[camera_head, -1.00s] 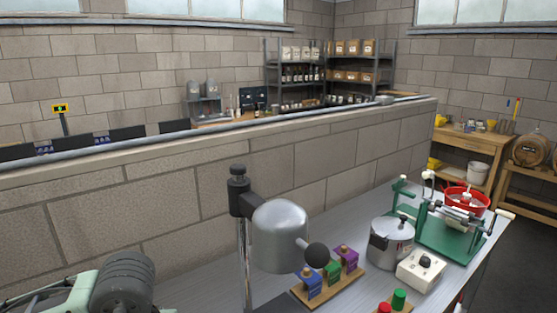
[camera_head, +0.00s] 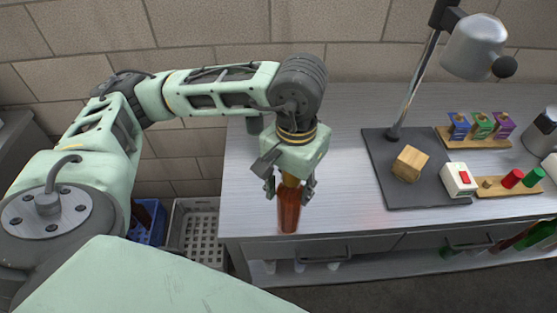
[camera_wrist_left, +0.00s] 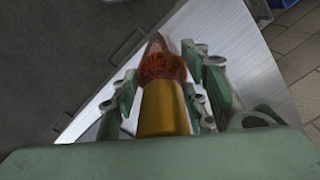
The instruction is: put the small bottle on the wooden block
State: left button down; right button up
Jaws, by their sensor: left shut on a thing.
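The small bottle (camera_head: 288,212) is brown with a yellow-gold neck and is upright near the front left of the metal bench. My left gripper (camera_head: 290,184) is above it, shut on its neck. In the left wrist view the bottle (camera_wrist_left: 163,108) lies between the two fingers of the gripper (camera_wrist_left: 164,100). I cannot tell whether the bottle's base touches the bench. The wooden block (camera_head: 409,164) sits on the dark base plate of a stand, to the right of the bottle, with nothing on it. My right gripper is not in view.
The stand (camera_head: 408,95) with a silver head rises behind the block. A white switch box (camera_head: 459,179) and a wooden strip with red and green pieces (camera_head: 511,181) are right of it. The bench (camera_head: 335,165) is clear between bottle and base plate. Crates (camera_head: 196,231) stand lower left.

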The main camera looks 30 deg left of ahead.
aim_at(413, 158)
jog(key=k+l, duration=0.25)
jog(key=i+l+u, duration=0.1)
jog(key=l, duration=0.35)
jog(key=i+l+u, duration=0.1)
jog(key=l, duration=0.35)
jog(key=i+l, duration=0.15)
jog(key=l, duration=0.3)
jog(key=i+j+u, duration=0.15)
jog(key=u, duration=0.95)
jog(key=i, duration=0.35)
